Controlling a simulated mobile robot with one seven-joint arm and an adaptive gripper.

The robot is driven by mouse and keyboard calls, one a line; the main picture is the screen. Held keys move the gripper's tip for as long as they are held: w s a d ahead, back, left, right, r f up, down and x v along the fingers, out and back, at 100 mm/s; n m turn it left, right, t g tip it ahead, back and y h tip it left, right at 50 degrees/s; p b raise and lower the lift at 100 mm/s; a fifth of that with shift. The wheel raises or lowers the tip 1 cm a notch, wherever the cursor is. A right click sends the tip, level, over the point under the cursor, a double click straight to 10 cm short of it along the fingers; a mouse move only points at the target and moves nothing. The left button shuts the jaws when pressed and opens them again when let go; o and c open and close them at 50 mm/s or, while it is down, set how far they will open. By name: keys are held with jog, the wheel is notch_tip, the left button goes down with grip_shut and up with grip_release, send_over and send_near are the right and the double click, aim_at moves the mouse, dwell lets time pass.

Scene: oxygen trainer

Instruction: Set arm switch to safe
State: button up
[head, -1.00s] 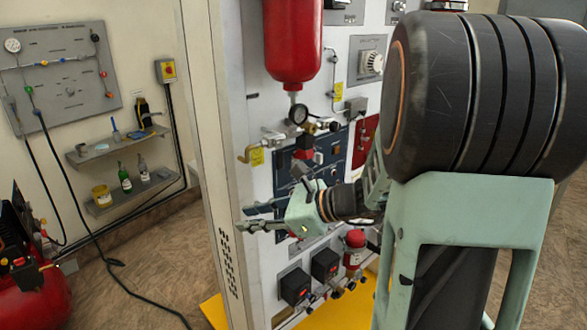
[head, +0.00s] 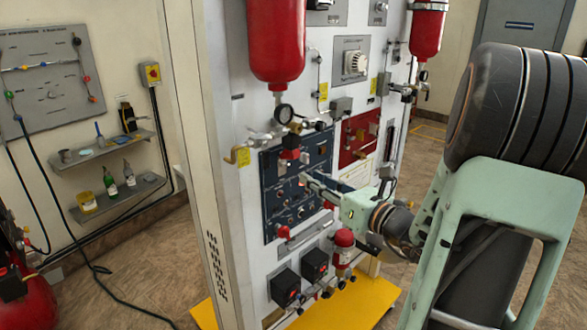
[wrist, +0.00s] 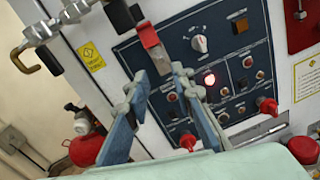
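The dark blue control panel (head: 272,205) is on the front of the white rack; it also shows in the wrist view (wrist: 245,60). The labels are too small to read, so I cannot tell which control is the arm switch. My gripper (wrist: 160,85) is open and empty, its two fingers apart in front of the panel's left part. In the head view, my gripper (head: 308,180) reaches the panel from the right; contact cannot be told.
A grey and red fitting (wrist: 150,40) juts out close beyond my fingertips. A red panel (head: 358,138) is to the right. Black boxes (head: 285,287) sit below.

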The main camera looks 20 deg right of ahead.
aim_at(287, 165)
jog(key=x, duration=0.8)
jog(key=shift+w, duration=0.1)
grip_shut()
